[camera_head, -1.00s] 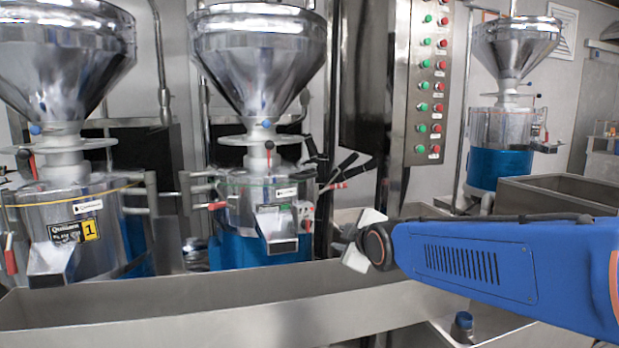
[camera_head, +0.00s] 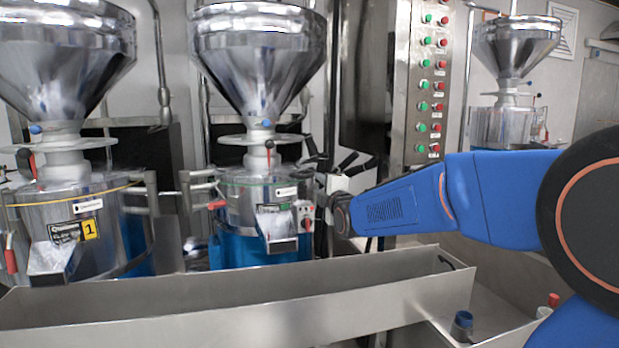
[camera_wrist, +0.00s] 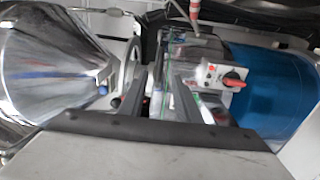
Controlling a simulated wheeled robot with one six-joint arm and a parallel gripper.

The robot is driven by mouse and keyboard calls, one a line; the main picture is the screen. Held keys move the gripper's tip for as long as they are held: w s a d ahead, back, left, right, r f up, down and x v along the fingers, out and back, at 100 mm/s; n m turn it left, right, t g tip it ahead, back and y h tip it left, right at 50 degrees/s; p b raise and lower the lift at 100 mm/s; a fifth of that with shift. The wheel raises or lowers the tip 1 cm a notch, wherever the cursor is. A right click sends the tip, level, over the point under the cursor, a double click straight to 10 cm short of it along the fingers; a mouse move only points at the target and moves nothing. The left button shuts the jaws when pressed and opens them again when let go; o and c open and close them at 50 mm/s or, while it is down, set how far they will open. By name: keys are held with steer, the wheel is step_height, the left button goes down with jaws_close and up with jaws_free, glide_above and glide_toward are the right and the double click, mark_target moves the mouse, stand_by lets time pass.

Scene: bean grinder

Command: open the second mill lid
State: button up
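The second mill (camera_head: 232,205) stands in the middle of the head view, with a clear-and-steel drum on a blue base. Its steel hopper (camera_head: 258,60) narrows to a neck over the lid area. My gripper (camera_head: 325,190) is at the mill's right side, beside its rim; its fingertips are hard to make out there. In the wrist view my gripper (camera_wrist: 158,85) has two dark fingers apart, with a visible gap. The hopper (camera_wrist: 45,70) is left of the fingers and the blue base (camera_wrist: 268,90) right. I cannot tell whether the fingers touch the mill.
A long steel trough (camera_head: 240,318) runs in front of the mills. The first mill (camera_head: 110,235) stands to the left, another mill (camera_head: 500,125) at the back right. A button panel (camera_head: 424,80) rises behind my arm. A blue-capped bottle (camera_head: 462,322) is at lower right.

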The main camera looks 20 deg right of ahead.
mark_target(311, 176)
steer(key=w, duration=1.1)
steer(key=shift+w+a+r, duration=0.1)
steer(key=shift+w+r, duration=0.15)
jaws_close()
